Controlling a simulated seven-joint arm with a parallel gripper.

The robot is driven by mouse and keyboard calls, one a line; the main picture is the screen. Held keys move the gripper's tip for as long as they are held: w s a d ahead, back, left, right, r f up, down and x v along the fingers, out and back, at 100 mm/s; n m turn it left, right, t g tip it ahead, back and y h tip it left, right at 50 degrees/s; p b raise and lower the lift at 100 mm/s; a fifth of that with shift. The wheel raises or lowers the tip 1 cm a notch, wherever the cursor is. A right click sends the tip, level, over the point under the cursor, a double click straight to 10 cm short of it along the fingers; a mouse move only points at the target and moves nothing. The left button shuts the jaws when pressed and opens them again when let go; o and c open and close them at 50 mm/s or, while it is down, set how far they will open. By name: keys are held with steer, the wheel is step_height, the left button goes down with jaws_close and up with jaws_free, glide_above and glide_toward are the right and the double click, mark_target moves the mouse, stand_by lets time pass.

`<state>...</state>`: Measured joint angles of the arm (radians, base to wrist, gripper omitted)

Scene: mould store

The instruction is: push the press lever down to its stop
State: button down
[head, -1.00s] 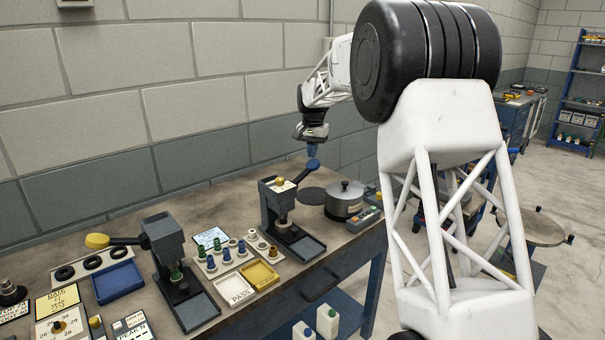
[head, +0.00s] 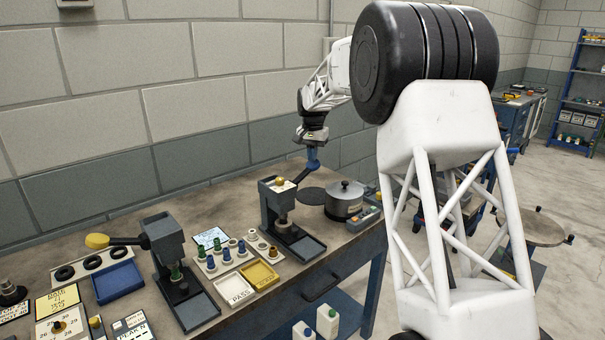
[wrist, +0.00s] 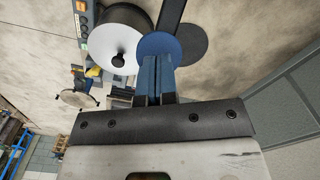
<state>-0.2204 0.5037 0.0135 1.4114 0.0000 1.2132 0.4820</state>
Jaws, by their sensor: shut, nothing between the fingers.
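The right-hand press (head: 277,205) is dark grey and stands on the bench. Its dark lever (head: 299,175) slants up to the right, ending in a blue knob (head: 313,165). My gripper (head: 313,158) is shut and empty, its blue fingers pointing down at the knob. In the wrist view the blue round knob (wrist: 158,44) lies just past the shut fingertips (wrist: 154,62), with the dark lever arm (wrist: 172,14) running out of the top. I cannot tell whether the fingertips touch the knob. A second press (head: 163,245) at left has a lever with a yellow knob (head: 97,241).
A round metal pot (head: 345,199) and a dark disc (head: 312,194) stand right of the press. The wall is close behind.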

step_height(320, 180, down, 8)
stand_by(6.9)
steer(key=shift+r, duration=0.25)
